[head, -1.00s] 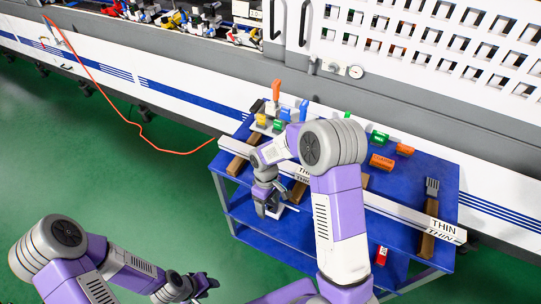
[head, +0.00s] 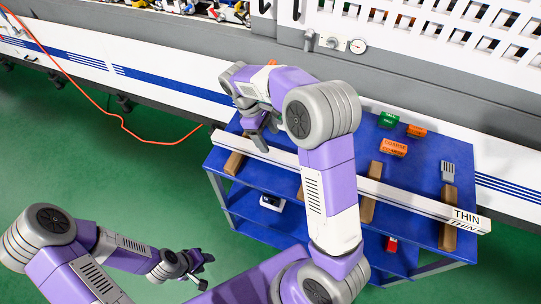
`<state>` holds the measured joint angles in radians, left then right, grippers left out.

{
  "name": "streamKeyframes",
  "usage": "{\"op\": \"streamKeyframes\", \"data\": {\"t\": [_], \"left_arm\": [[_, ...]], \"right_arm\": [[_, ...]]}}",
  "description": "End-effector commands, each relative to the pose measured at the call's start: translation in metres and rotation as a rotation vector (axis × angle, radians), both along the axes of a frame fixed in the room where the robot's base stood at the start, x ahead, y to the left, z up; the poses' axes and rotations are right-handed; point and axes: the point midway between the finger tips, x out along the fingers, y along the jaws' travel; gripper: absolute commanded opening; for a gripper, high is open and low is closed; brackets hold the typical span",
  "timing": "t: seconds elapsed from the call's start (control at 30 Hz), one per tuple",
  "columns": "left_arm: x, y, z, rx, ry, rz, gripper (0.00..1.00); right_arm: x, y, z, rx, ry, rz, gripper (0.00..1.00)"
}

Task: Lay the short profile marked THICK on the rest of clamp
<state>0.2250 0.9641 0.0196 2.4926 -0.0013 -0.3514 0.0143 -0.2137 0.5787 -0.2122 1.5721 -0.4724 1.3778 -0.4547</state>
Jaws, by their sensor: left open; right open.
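A long white profile bar (head: 400,196) lies across wooden blocks on the blue cart; its right end reads THIN. No THICK lettering is readable; my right arm covers the middle of the bar and part of the cart top. My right gripper (head: 257,137) is open and empty near the left part of the bar, pointing down. My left gripper (head: 201,270) is open and empty at the lower left, away from the cart. Several clamp-like devices (head: 200,8) show at the top edge on the machine, cut off; I cannot make out a rest there.
The blue cart (head: 325,259) stands against the machine. On it are a green block (head: 389,119), orange blocks (head: 394,147), a brush (head: 448,172) and wooden blocks (head: 368,195). A red item (head: 391,243) sits lower. An orange hose (head: 100,110) hangs to the green floor at left.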

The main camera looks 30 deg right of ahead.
Motion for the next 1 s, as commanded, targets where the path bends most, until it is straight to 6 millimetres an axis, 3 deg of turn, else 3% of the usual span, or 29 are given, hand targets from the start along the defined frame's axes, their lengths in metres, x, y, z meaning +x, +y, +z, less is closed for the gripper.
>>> {"op": "streamKeyframes", "data": {"t": [0.03,0.1,0.47,0.7,1.0], "left_arm": [[0.001,0.000,-0.013,0.000,-0.001,0.000,0.43],[0.001,0.000,-0.018,0.000,-0.002,0.001,0.43],[0.001,0.000,-0.025,0.000,-0.002,0.001,0.43],[0.001,0.000,-0.031,0.000,-0.002,0.001,0.43],[0.001,0.000,-0.032,0.000,-0.002,0.001,0.43]], "right_arm": [[0.000,0.000,-0.013,0.000,0.000,0.000,0.72],[0.000,0.000,-0.019,0.001,0.001,0.000,0.72],[-0.009,-0.007,-0.049,0.000,0.003,0.000,0.72],[-0.018,-0.015,-0.083,-0.001,0.003,-0.002,0.72],[-0.021,-0.017,-0.091,0.000,0.000,0.000,0.72]]}}
